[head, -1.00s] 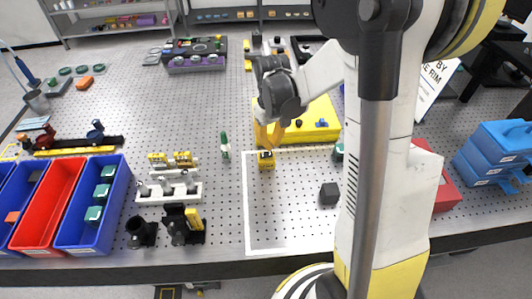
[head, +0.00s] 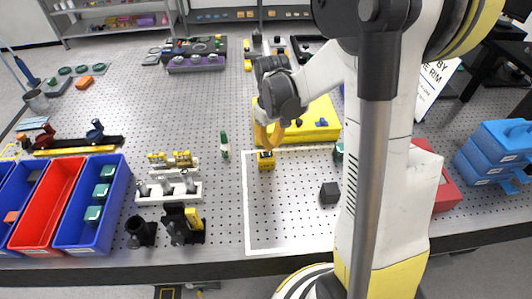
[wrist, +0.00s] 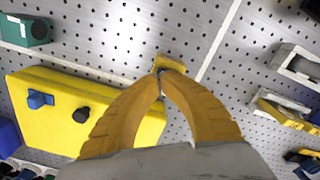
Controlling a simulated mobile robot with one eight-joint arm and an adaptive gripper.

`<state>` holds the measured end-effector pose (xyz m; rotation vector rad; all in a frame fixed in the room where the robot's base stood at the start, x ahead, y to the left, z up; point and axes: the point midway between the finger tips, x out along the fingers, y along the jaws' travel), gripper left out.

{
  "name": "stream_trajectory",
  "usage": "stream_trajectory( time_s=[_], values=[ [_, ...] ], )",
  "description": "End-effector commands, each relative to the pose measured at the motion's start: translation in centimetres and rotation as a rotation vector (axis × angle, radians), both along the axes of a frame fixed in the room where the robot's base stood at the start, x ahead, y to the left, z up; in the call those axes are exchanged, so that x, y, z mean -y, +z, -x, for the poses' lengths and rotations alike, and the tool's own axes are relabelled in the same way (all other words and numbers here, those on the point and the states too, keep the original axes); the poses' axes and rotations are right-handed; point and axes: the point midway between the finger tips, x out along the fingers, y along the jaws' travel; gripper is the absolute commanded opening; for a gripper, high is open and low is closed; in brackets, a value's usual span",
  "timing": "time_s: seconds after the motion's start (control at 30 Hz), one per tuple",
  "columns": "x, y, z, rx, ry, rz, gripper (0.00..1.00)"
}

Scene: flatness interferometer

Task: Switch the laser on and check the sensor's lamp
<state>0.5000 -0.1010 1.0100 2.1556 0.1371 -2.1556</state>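My gripper (wrist: 162,73) points down with its two yellow fingers meeting at the tips. The tips are over or against a small yellow block (wrist: 171,63). In the head view, this block (head: 265,161) has dark markings and stands by a white line, just below my gripper (head: 268,146). Whether the tips touch it is unclear. A yellow slab (head: 314,124) with a blue and a black knob lies behind; it also shows in the wrist view (wrist: 50,127). No part is clearly marked as laser or sensor, and I see no lit lamp.
A black cube (head: 329,192) stands inside the white outline, partly near my arm. A green-and-white upright piece (head: 225,145), a white rail (head: 168,190) and dark mounts (head: 184,223) are to the left. Blue and red bins (head: 47,204) line the left edge. Bare perforated table (head: 285,220) lies in front.

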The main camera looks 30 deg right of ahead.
Motion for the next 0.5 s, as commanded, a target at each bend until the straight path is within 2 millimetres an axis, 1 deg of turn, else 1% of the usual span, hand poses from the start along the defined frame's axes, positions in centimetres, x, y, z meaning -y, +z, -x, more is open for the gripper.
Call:
stream_trajectory(
  time_s=[0.5],
  values=[
    [0.0, -0.85, 0.0, 0.0, 0.0, 0.0, 0.0]
  ],
)
